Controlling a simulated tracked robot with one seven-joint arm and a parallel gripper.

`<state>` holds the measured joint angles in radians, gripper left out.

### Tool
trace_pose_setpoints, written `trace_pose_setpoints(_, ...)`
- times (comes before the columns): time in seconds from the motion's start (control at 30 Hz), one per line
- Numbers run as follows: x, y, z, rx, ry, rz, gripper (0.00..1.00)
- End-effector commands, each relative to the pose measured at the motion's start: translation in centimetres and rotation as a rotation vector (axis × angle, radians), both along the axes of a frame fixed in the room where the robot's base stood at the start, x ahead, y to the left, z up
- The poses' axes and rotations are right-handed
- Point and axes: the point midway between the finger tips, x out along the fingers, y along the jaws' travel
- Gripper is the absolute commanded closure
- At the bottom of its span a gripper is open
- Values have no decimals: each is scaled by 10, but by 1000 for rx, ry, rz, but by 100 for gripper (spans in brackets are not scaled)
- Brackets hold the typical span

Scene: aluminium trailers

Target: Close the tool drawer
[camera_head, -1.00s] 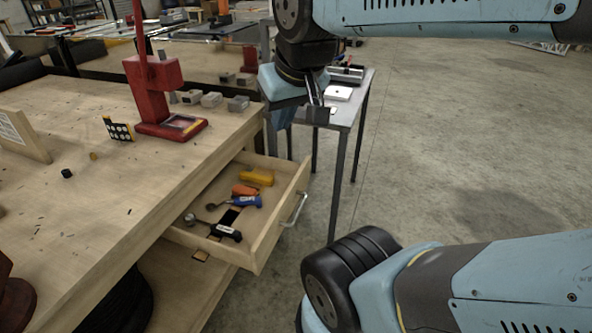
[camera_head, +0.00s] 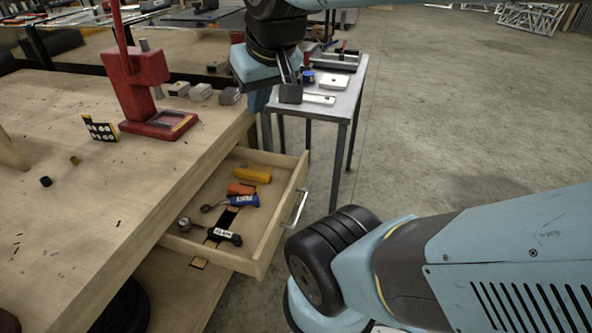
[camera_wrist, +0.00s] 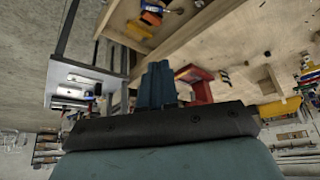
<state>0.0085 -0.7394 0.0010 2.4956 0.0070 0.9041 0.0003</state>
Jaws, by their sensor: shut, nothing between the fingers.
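The tool drawer (camera_head: 267,234) is a light wooden box, pulled out from under the workbench (camera_head: 160,190). Its metal handle (camera_head: 295,208) is on the right-hand front panel. Inside lie a hammer with a black handle (camera_head: 222,235), a blue-handled tool (camera_head: 243,201), an orange item (camera_head: 240,189) and a yellow item (camera_head: 252,175). My gripper (camera_head: 254,104) is above and behind the drawer, near the bench's far corner, pointing down, apart from the handle. Its shut, empty fingers also show in the wrist view (camera_wrist: 157,85), with part of the drawer (camera_wrist: 122,22) at the top.
A red press (camera_head: 150,95) stands on the bench, with small grey blocks (camera_head: 200,92) beside it. A small metal table (camera_head: 338,104) with tools stands behind the drawer. The concrete floor to the right is open, apart from my own arm links in the foreground.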

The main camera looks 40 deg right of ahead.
Motion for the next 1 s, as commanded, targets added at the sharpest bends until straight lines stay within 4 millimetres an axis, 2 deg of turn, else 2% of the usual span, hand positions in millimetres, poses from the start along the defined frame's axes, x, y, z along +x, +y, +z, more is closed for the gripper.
trace_pose_setpoints(0.17,17,-3,-11,44,87,-74,100)
trace_pose_setpoints(0.47,61,-28,-46,201,302,-269,100)
trace_pose_setpoints(0.77,99,-64,-90,398,492,-468,100)
trace_pose_setpoints(1.0,124,-100,-130,586,623,-628,100)
